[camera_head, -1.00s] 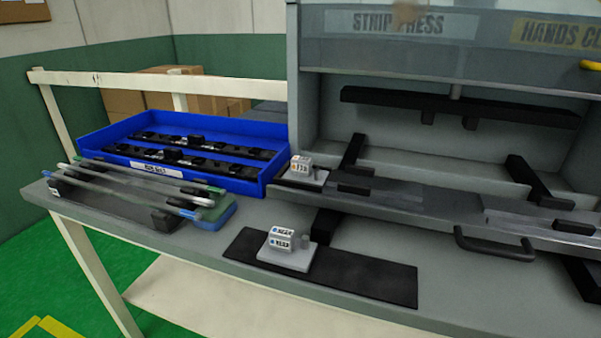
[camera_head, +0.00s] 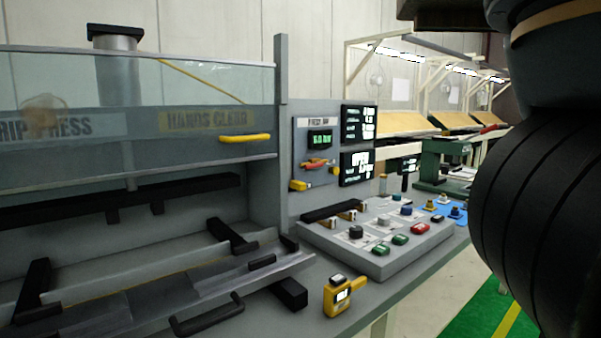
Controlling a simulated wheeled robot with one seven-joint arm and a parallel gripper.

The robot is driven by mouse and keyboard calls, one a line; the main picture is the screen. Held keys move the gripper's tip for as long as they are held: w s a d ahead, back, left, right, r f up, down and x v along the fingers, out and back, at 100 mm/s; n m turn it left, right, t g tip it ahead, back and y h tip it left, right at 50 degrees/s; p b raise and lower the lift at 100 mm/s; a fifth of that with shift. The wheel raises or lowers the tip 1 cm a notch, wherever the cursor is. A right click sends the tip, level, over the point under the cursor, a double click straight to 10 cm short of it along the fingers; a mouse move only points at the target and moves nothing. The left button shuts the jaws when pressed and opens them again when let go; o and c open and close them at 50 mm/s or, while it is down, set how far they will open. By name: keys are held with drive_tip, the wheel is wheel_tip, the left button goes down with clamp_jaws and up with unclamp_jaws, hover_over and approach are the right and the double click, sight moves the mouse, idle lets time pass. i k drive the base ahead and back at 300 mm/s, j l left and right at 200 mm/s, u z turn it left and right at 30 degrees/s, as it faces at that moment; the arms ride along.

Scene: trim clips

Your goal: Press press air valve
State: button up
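A grey panel with a label that seems to read "PRESS AIR" (camera_head: 317,122) stands right of the strip press. It carries a small green-lit display (camera_head: 320,140) that seems to read 6.0 bar. Below the display is what looks like the air valve (camera_head: 316,165), with a red handle lying roughly level and yellow parts beside and below it. The exact valve position is too small to tell. My gripper is not in view. A dark part of my arm fills the right edge, apart from the panel.
The strip press has a clear guard with a yellow handle (camera_head: 245,138). A sloped control box (camera_head: 375,262) with several buttons stands below the panel. A yellow handheld device (camera_head: 343,297) is at the bench's front edge. Two dark screens (camera_head: 357,124) sit right of the panel.

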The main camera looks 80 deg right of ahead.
sight(317, 164)
drive_tip(key=z, duration=1.85)
